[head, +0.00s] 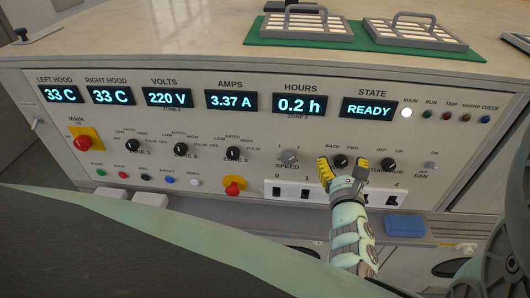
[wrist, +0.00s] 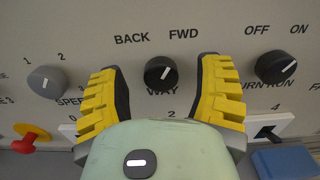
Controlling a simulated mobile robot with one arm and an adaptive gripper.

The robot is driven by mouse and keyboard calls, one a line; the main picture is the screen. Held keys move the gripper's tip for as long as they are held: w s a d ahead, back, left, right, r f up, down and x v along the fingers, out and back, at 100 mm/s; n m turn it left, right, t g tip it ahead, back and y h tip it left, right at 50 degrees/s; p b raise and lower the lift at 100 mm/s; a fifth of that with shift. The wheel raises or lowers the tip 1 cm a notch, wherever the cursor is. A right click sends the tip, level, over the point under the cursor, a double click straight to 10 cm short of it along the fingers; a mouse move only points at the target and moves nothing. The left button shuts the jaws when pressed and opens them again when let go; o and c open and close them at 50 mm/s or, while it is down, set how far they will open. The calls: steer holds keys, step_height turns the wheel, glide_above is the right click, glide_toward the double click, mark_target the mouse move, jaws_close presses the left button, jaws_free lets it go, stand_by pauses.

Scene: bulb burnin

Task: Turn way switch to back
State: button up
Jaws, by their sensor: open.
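The way switch is a round black knob (head: 340,161) on the sloping control panel, under the labels BACK and FWD. In the wrist view the knob (wrist: 161,73) has a white pointer line tilted up and to the right, toward FWD. My gripper (head: 343,167) is open, with its yellow-padded fingers on either side of the knob. In the wrist view the gripper (wrist: 158,75) shows clear gaps between each finger and the knob. I cannot tell how far the fingertips stand off the panel.
The grey speed knob (wrist: 46,82) is left of my gripper and the black turn/run knob (wrist: 275,67) is right. A red stop button on yellow (head: 234,187) is further left. A blue block (head: 405,226) lies below the panel. The state display (head: 369,109) reads READY.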

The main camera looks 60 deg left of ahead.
steer(key=shift+w+a, duration=0.15)
steer(key=shift+a, duration=0.2)
steer(key=shift+o, duration=0.4)
steer(key=shift+d, duration=0.1)
jaws_close()
